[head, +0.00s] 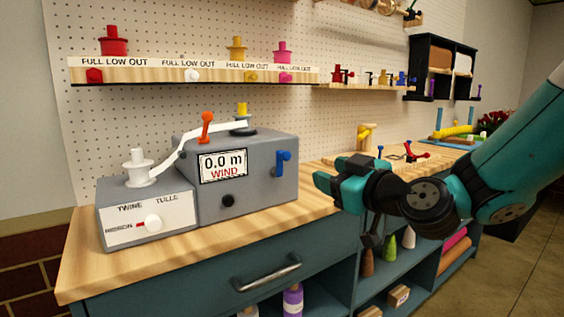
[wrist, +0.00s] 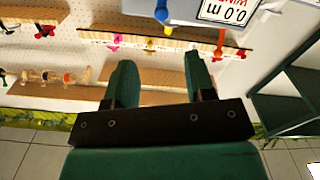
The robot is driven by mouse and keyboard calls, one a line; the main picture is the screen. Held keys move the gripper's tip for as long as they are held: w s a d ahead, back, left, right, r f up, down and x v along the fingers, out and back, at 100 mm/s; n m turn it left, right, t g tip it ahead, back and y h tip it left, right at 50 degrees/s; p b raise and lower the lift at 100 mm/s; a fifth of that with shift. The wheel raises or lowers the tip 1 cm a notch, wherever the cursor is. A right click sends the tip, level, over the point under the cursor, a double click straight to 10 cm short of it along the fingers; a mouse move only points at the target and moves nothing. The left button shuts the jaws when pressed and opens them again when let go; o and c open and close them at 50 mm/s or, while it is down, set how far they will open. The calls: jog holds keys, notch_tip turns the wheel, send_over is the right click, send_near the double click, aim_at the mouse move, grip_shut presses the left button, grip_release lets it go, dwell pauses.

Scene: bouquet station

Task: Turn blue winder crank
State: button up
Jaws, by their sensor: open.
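The blue crank (head: 281,162) sits on the right part of the grey winder (head: 245,195), beside a display reading "0.0 m WIND". It points up, with its lower end hanging down. In the wrist view the blue crank (wrist: 161,12) is at the top edge, beyond the gap between my fingers and apart from them. My gripper (head: 328,172) is to the right of the crank, open and empty, its fingers towards the winder. The fingers (wrist: 160,70) show as two separate green jaws in the wrist view.
A shelf (head: 190,72) with spools hangs above. Small red and blue cranks lie on the wooden bench (head: 130,262) to the right.

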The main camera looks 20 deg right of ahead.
aim_at(288, 158)
jog(key=p+x, duration=1.5)
jog(key=shift+a+r, duration=0.1)
jog(key=shift+r, duration=0.2)
jog(key=shift+w+a+f+p, duration=0.1)
jog(key=shift+w+f+p, duration=0.05)
jog(key=shift+w+p, duration=0.2)
jog(key=shift+w+a+f+p, duration=0.15)
jog(key=shift+w+p, duration=0.2)
jog(key=c, duration=0.8)
